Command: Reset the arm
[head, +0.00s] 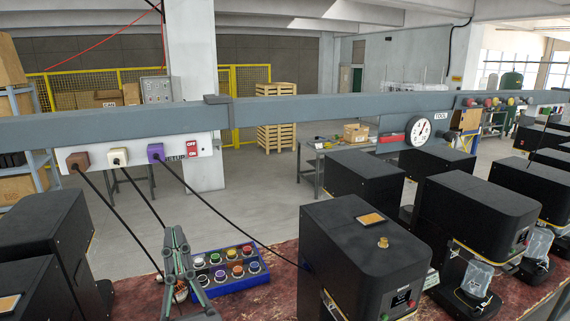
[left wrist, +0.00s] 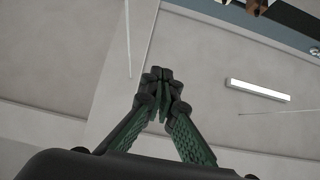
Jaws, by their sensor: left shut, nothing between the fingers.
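My left gripper (head: 176,238) stands upright in the lower left of the head view, its fingers pointing up and closed together with nothing between them. In the left wrist view its green-padded fingers (left wrist: 161,77) meet at the tips against the ceiling. In the head view it is just left of a blue box with several coloured knobs (head: 228,271), and overlaps its left edge in the picture. My right gripper does not show.
Black machines (head: 358,260) fill the right side, and more (head: 48,235) stand at the left. A grey beam (head: 320,110) crosses above, with a white socket panel (head: 130,153) whose cables hang near my left gripper. The red-brown bench top (head: 250,302) is partly bare.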

